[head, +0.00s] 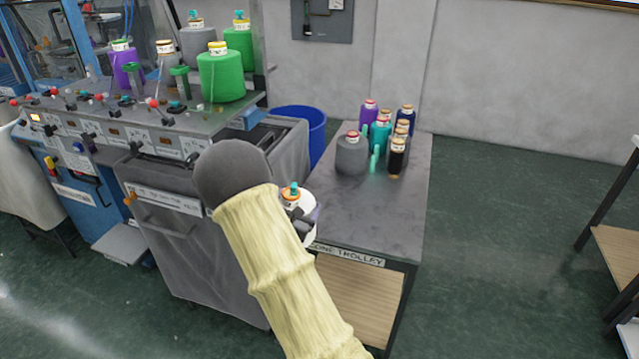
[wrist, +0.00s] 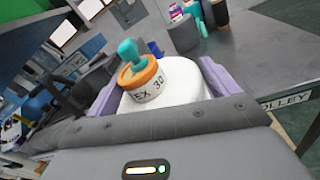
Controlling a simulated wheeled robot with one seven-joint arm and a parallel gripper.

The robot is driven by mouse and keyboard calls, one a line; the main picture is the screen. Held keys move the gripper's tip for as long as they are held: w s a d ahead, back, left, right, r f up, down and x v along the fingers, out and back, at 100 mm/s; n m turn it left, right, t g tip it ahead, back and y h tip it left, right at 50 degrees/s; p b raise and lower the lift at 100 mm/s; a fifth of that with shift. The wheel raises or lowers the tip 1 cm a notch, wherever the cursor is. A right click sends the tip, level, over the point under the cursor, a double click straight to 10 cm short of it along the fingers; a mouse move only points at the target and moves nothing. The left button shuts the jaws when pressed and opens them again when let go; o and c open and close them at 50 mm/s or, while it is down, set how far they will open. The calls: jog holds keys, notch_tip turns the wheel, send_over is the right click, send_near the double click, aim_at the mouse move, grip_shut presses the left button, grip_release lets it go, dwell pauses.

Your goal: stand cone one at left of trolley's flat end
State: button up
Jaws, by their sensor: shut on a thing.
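My gripper (wrist: 160,88) is shut on a white cone (wrist: 180,92) with an orange collar, a teal plug on top and a label reading partly "EX 30". The lilac finger pads press on both sides of it. In the head view the cone (head: 296,204) shows beyond my forearm, at the near left edge of the trolley top (head: 390,205); its lower part is hidden. It looks nearly upright in the head view. I cannot tell whether its base touches the trolley. The near front edge carries a sign (head: 347,254) reading "CONE TROLLEY", partly covered.
Several cones stand at the trolley's far end, including a grey one (head: 352,155), a teal one (head: 381,135) and a black one (head: 397,160). The trolley's near half is bare. The knitting machine (head: 185,120) stands to the left, with a blue bin (head: 302,125) behind.

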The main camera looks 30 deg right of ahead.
jog(key=s+a+f+n+t+y+b, duration=0.1)
jog(key=a+f+n+t+y+b, duration=0.1)
jog(key=a+f+b, duration=0.3)
jog(key=s+a+f+n+t+y+b, duration=0.2)
jog(key=a+f+y+b, duration=0.3)
jog(key=a+f, duration=0.6)
notch_tip(320, 180, down, 6)
jog(key=shift+s+a+r+n, duration=0.2)
jog(key=shift+n, duration=0.4)
jog(key=shift+w, duration=0.1)
